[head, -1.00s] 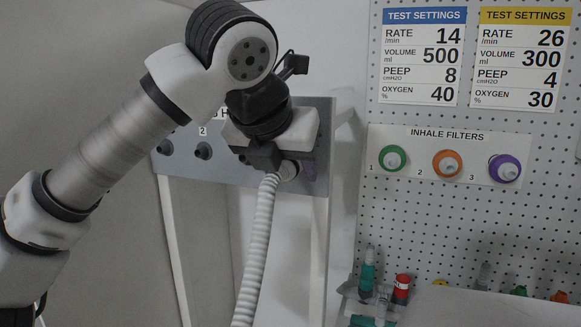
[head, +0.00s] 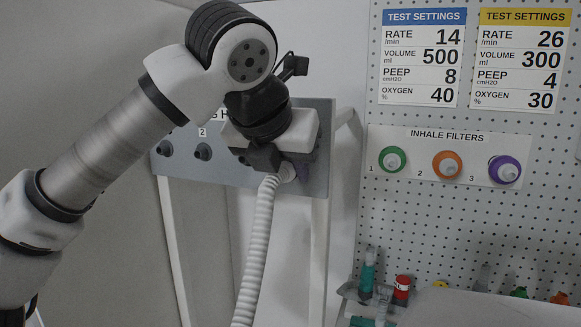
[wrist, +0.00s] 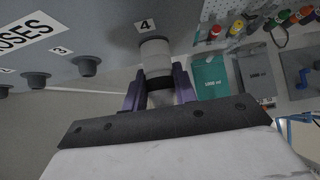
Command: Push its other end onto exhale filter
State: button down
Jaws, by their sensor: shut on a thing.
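A white corrugated hose (head: 258,250) hangs from the grey hose panel (head: 222,178) in the head view. My gripper (head: 276,160) is at the panel's right part, at the hose's upper end. In the wrist view its purple fingers (wrist: 160,88) are shut on the pale hose cuff (wrist: 155,57), just under the label 4. The cuff's far end meets or nearly meets the panel there; I cannot tell whether it is still seated on a peg. The hose's lower end is out of frame in the head view. I cannot identify the exhale filter in either view.
Green, orange and purple inhale filters (head: 447,165) hang on the pegboard to the right. Panel pegs (head: 203,151) are bare at the left. A teal bag (wrist: 210,76) shows in the wrist view. Small bottles (head: 402,287) stand below the pegboard.

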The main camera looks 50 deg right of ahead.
jog(key=shift+a, duration=0.15)
jog(key=shift+s+a+b, duration=0.25)
jog(key=shift+a, duration=0.55)
jog(key=shift+s+a+b, duration=0.2)
jog(key=shift+s+a, duration=0.05)
jog(key=shift+a, duration=0.55)
jog(key=shift+s+a+b, duration=0.25)
jog(key=shift+a, duration=0.55)
